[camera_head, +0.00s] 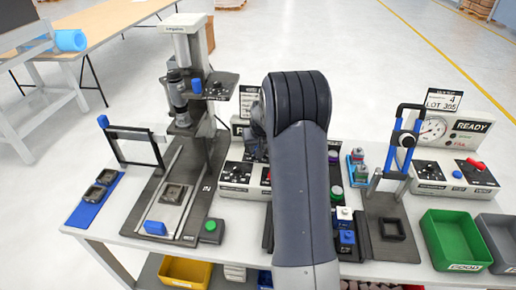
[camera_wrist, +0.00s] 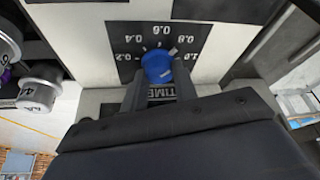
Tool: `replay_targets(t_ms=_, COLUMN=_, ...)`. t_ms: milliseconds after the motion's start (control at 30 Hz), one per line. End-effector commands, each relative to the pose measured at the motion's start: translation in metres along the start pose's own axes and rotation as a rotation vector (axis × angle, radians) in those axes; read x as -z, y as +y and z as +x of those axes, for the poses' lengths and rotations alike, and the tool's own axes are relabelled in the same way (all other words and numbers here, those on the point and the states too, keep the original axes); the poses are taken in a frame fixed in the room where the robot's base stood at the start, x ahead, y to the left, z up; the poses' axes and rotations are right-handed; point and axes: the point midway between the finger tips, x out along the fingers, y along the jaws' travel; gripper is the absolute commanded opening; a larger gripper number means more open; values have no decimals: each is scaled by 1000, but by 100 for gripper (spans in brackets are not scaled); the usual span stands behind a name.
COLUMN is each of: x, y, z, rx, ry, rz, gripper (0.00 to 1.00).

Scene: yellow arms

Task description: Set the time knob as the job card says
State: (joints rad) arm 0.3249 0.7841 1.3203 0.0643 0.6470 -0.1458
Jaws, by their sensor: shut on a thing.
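The blue time knob (camera_wrist: 157,66) is in the upper middle of the wrist view, on a dark dial plate (camera_wrist: 120,30) with white numbers from 0.2 to 1.0 and the label TIME. A pale mark at the knob's upper right seems to point towards 0.8; its exact setting is hard to read. My gripper (camera_wrist: 158,78) is shut on the knob, one finger on each side. In the head view my arm hides the knob and most of the gripper. A white card (camera_head: 248,96) behind my arm is partly hidden and unreadable.
A control box (camera_head: 238,178) stands left of my arm, beside a press (camera_head: 190,75). To the right are a blue-handled clamp fixture (camera_head: 404,150), a gauge unit with a LOT 305 sign (camera_head: 443,100), and a green bin (camera_head: 455,238). A yellow bin (camera_head: 185,270) sits below the table.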

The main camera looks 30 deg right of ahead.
Motion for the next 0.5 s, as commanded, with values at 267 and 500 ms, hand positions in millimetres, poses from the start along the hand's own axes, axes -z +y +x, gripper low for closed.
replay_targets(t_ms=267, x=0, y=0, z=0, rx=1, ry=0, rz=-1, gripper=36)
replay_targets(t_ms=500, x=0, y=0, z=0, rx=1, ry=0, rz=-1, gripper=49)
